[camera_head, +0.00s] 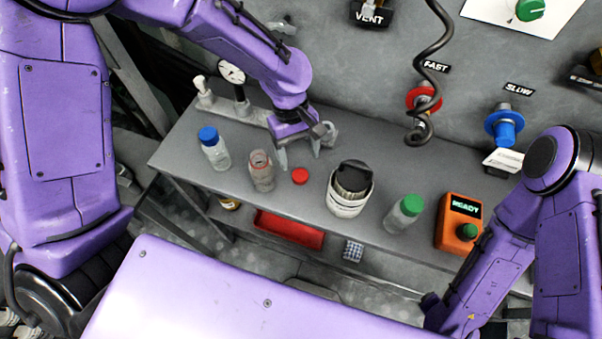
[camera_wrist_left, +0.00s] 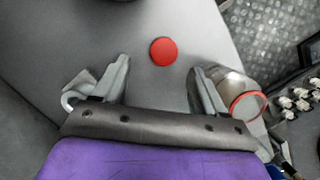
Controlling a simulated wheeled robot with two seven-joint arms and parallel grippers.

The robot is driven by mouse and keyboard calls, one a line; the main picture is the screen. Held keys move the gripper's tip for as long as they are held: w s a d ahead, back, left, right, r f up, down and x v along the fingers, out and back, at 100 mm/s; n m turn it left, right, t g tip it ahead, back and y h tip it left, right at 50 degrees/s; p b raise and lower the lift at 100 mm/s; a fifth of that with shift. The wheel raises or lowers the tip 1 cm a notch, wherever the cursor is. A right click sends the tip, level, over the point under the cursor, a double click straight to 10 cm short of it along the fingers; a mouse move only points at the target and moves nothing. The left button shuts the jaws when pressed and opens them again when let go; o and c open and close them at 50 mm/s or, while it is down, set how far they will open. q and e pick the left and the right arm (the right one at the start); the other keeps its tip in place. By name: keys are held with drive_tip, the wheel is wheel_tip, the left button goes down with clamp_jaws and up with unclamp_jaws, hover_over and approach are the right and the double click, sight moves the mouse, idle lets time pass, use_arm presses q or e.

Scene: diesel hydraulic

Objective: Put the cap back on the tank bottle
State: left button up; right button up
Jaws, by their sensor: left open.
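A red cap (camera_head: 300,175) lies loose on the grey bench, and it also shows in the left wrist view (camera_wrist_left: 163,52). Just left of it stands an uncapped bottle (camera_head: 261,171) with a reddish neck. In the left wrist view this bottle (camera_wrist_left: 238,88) shows its open red rim, right beside the outer side of the right finger; I cannot tell if they touch. My left gripper (camera_head: 299,160) is open and empty, pointing down behind the cap. In the left wrist view the cap lies ahead of the gap between the fingertips (camera_wrist_left: 160,65). My right gripper is not visible.
A blue-capped bottle (camera_head: 214,149) stands left. A white container with a black top (camera_head: 348,190), a green-capped bottle (camera_head: 404,214) and an orange READY box (camera_head: 459,222) stand right. A coiled black cable (camera_head: 433,65) hangs behind. A red tray (camera_head: 288,229) sits below the bench.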

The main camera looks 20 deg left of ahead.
sight(301, 175)
use_arm(q)
drive_tip(key=shift+s, duration=0.1)
drive_tip(key=p+x, duration=0.1)
drive_tip(key=x, duration=0.4)
drive_tip(key=shift+s, duration=0.25)
drive_tip(key=shift+c, duration=0.4)
drive_tip(key=c, duration=1.1)
